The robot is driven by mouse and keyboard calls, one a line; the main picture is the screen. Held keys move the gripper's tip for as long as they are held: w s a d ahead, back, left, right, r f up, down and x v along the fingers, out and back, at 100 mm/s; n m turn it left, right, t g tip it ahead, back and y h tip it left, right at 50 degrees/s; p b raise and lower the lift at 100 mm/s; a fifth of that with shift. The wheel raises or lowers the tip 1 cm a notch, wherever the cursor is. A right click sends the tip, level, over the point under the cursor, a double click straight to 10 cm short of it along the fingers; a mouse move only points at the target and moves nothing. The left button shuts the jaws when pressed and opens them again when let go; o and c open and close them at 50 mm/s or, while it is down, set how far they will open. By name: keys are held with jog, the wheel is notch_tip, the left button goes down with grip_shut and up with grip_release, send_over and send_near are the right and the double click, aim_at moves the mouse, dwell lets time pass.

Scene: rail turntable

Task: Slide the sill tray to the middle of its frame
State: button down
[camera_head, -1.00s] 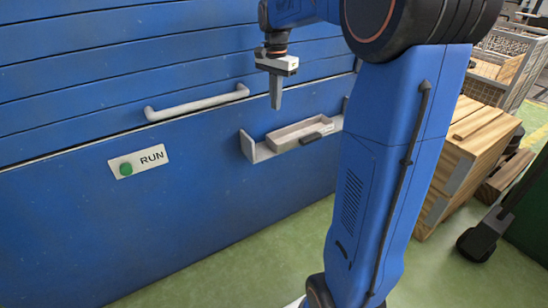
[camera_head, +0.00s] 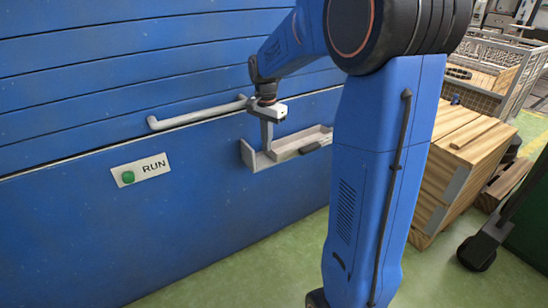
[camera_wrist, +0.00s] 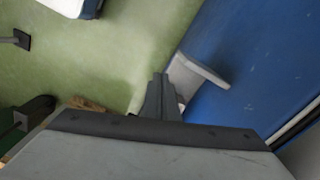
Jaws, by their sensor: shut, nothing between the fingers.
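The sill tray (camera_head: 300,143) is a shallow light-grey tray with a dark handle on its front. It sits in a pale frame (camera_head: 248,154) on the blue wall, with bare frame to its left. In the wrist view my shut fingers (camera_wrist: 160,95) are beside the frame's end plate (camera_wrist: 203,70), and the tray is mostly hidden.
A pale bar handle (camera_head: 198,112) runs across the blue wall above and left of the frame. A RUN plate with a green button (camera_head: 128,177) is lower left. Wooden crates (camera_head: 462,160) and a wire cage (camera_head: 490,75) stand at the right. The green floor in front is clear.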

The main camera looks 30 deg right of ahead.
aim_at(279, 161)
jog(key=f, duration=0.3)
jog(key=d+f, duration=0.1)
jog(key=f, duration=0.1)
jog(key=w+d+f, duration=0.1)
jog(key=f, duration=0.2)
jog(key=shift+d+f, duration=0.2)
jog(key=shift+f, duration=0.15)
jog(key=shift+w+d, duration=0.25)
jog(key=shift+d, duration=0.4)
jog(key=shift+w+d, duration=0.3)
jog(key=shift+d, duration=0.5)
jog(key=shift+w+d, duration=0.3)
jog(key=shift+d, duration=0.45)
jog(key=shift+a, duration=0.15)
